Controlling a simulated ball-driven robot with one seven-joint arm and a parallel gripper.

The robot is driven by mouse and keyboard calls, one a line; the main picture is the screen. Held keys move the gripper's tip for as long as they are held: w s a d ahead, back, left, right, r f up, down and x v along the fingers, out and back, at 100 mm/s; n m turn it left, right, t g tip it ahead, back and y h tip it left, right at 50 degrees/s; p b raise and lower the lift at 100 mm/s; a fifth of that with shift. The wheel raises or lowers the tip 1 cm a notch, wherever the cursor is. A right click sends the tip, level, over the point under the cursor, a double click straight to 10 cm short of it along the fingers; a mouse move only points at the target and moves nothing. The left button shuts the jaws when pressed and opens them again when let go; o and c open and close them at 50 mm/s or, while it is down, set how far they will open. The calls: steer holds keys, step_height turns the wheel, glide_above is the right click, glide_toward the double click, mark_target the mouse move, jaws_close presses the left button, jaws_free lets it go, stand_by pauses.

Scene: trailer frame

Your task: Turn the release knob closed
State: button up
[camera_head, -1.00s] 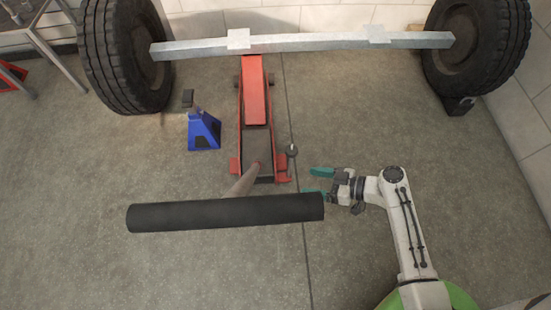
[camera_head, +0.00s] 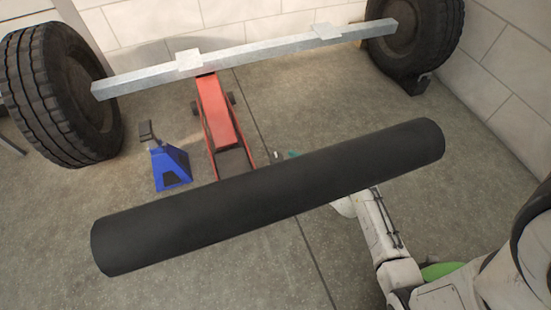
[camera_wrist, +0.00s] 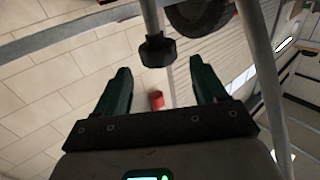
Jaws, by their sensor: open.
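The red floor jack (camera_head: 218,115) stands under the axle beam in the head view. Its handle ends in a thick black bar (camera_head: 270,195) that crosses the picture and hides the jack's near end and most of my gripper. A dark knob (camera_wrist: 158,49) on a grey rod shows in the wrist view, ahead of and between my fingertips, apparently apart from them. A small part of what seems to be this knob (camera_head: 277,156) shows above the bar. My gripper (camera_wrist: 159,72) is open, with two green fingers.
A grey axle beam (camera_head: 260,55) with two tyres (camera_head: 62,95) (camera_head: 418,35) spans the back near the block wall. A blue jack stand (camera_head: 169,166) stands left of the jack. Floor is clear right of the jack. A small red cylinder (camera_wrist: 157,100) shows in the wrist view.

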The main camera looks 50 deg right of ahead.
mark_target(277, 157)
steer(key=shift+w+b, duration=0.3)
steer(key=shift+w, duration=2.25)
steer(key=shift+c, duration=0.4)
steer(key=c, duration=0.9)
steer(key=shift+o, duration=0.2)
